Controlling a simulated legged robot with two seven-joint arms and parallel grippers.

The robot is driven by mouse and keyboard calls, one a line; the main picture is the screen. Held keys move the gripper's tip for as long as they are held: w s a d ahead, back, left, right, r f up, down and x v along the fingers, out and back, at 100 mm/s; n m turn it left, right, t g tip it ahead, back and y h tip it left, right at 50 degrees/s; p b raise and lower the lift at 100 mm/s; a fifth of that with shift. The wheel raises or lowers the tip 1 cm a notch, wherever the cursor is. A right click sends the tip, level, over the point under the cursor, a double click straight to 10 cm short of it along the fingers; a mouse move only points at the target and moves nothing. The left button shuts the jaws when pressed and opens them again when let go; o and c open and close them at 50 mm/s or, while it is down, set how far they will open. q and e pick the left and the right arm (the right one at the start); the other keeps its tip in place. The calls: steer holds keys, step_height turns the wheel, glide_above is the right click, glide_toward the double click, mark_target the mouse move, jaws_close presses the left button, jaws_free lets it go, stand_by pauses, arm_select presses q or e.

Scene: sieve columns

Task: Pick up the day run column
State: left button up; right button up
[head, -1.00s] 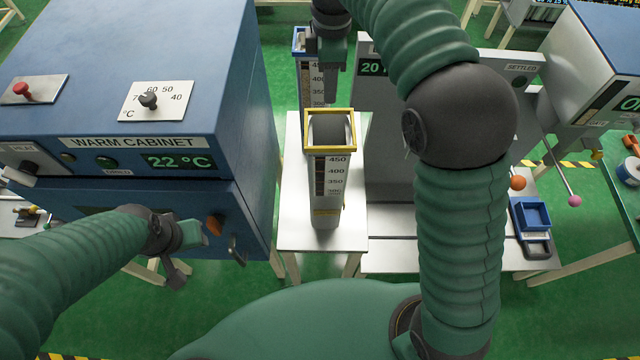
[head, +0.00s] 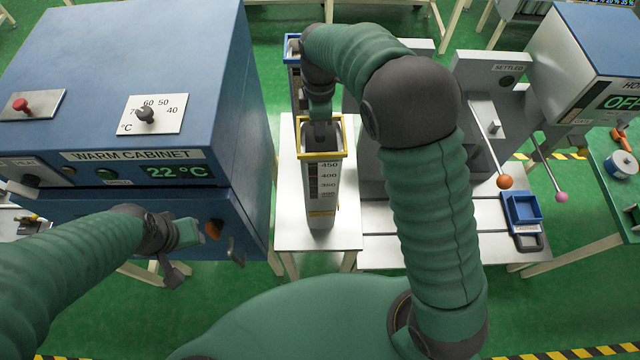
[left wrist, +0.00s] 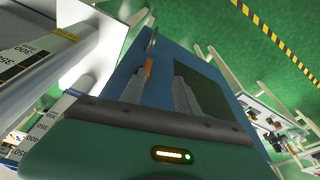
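A tall pale column with a yellow rim (head: 322,190) stands upright on a white stand, its scale facing me. A second column with a blue rim (head: 293,50) stands behind it, partly hidden by my right arm. I cannot read which one is the day run column. My right gripper (head: 320,132) points down at the yellow-rimmed column's mouth; its fingertips overlap the opening, and their gap is unclear. My left gripper (head: 186,254) hangs in front of the warm cabinet, away from the columns. In the left wrist view its fingers (left wrist: 159,92) are apart and empty.
The blue warm cabinet (head: 130,90) fills the left side, close to the stand (head: 290,225). A grey machine (head: 490,95) with ball-ended levers stands right of the columns. A small blue tray (head: 523,208) lies on its bench.

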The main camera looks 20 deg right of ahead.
steer(key=shift+d, duration=0.25)
jaws_close()
steer(key=shift+a, duration=0.35)
steer(key=shift+d, duration=0.2)
steer(key=shift+a+r, duration=0.1)
steer(key=shift+r, duration=0.05)
